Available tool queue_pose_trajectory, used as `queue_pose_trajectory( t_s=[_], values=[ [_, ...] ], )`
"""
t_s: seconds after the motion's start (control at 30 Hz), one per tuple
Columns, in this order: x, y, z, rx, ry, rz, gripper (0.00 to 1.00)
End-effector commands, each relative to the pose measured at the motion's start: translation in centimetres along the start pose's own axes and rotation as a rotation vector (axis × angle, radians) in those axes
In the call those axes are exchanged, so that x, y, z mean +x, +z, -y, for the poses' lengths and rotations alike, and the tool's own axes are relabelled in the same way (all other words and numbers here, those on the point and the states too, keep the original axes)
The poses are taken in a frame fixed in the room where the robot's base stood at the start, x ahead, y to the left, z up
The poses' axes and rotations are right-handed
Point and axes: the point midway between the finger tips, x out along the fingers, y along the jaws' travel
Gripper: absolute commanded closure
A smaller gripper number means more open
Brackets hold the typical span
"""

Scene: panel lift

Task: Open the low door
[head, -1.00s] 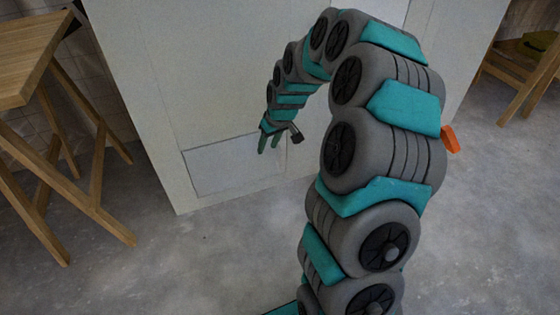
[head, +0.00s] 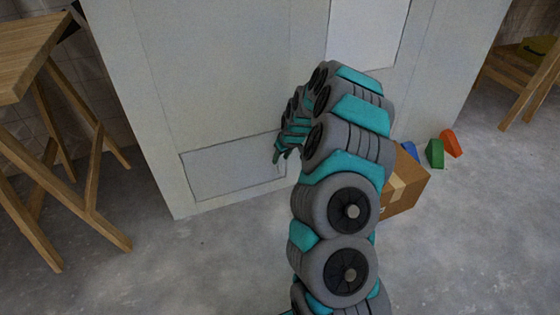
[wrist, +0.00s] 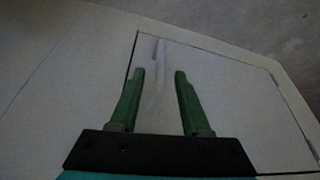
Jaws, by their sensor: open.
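The low door (head: 225,170) is a flat grey panel near the foot of a large pale cabinet (head: 220,60). It looks shut, its outline flush with the cabinet front. My gripper (head: 277,158) is at the door's right end, partly hidden by my arm. In the wrist view the door (wrist: 235,85) fills the middle and right. A pale upright strip (wrist: 159,62), perhaps a handle, shows between the two green fingers of my open gripper (wrist: 159,72). I cannot tell whether the fingers touch it.
A cardboard box (head: 408,190) stands right of my arm, with green (head: 435,153), orange (head: 451,142) and blue (head: 410,150) pieces behind it. A wooden trestle table (head: 30,50) stands left, a wooden chair (head: 530,75) at the far right. The floor before the door is clear.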

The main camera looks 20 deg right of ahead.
Motion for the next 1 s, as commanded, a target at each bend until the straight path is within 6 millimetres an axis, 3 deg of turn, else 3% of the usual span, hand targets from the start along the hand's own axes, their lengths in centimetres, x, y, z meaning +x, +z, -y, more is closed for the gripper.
queue_pose_trajectory(
  t_s=[0.2, 0.47, 0.87, 1.0],
  values=[
    [2.1, 0.1, 0.1, -0.002, 0.0, 0.002, 0.53],
    [2.2, 0.0, 0.0, -0.001, 0.0, 0.001, 0.54],
    [2.1, 0.0, 0.0, -0.001, 0.0, 0.001, 0.99],
    [2.1, 0.0, 0.1, -0.001, 0.0, 0.001, 1.0]
  ],
)
